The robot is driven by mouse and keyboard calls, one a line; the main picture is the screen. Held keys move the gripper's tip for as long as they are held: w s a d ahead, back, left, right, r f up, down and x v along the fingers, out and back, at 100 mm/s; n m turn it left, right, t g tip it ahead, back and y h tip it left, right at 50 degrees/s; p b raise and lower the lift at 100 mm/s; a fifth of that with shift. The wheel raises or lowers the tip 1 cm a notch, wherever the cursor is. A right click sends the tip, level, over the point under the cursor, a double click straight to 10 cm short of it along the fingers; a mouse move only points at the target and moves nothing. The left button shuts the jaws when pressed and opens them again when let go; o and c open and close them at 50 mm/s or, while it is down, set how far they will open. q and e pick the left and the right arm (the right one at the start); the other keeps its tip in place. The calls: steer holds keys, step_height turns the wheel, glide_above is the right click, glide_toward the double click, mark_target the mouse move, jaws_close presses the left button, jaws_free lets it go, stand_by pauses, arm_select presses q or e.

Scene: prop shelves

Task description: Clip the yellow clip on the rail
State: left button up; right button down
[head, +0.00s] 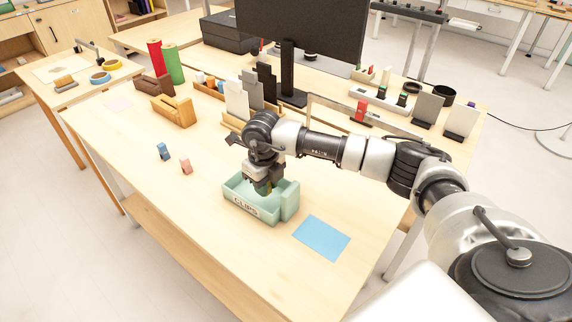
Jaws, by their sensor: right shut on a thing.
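My right gripper (263,188) reaches down into a pale green box (237,205) labelled CLIPS, with its fingers below the rim level. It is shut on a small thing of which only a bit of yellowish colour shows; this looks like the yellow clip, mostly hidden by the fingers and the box. The rail (336,109) is a thin grey bar raised at the back right of the table, partly behind my right arm. A red clip (361,109) sits at the rail. My left gripper is not in view.
A blue block-like piece (163,151) and a pink one (186,166) stand left of the box. A blue sheet (321,238) lies to its right. A monitor (303,32), wooden holders (174,110) and upright cards (427,109) fill the back. The front left of the table is clear.

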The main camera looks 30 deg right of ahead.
mark_target(269, 201)
steer(key=f, duration=0.3)
steer(key=shift+s+d+f, duration=0.1)
steer(key=shift+d, duration=0.2)
steer(key=shift+f, duration=0.3)
steer(key=c, duration=0.9)
jaws_free()
steer(key=shift+r, duration=0.1)
steer(key=shift+r, duration=0.15)
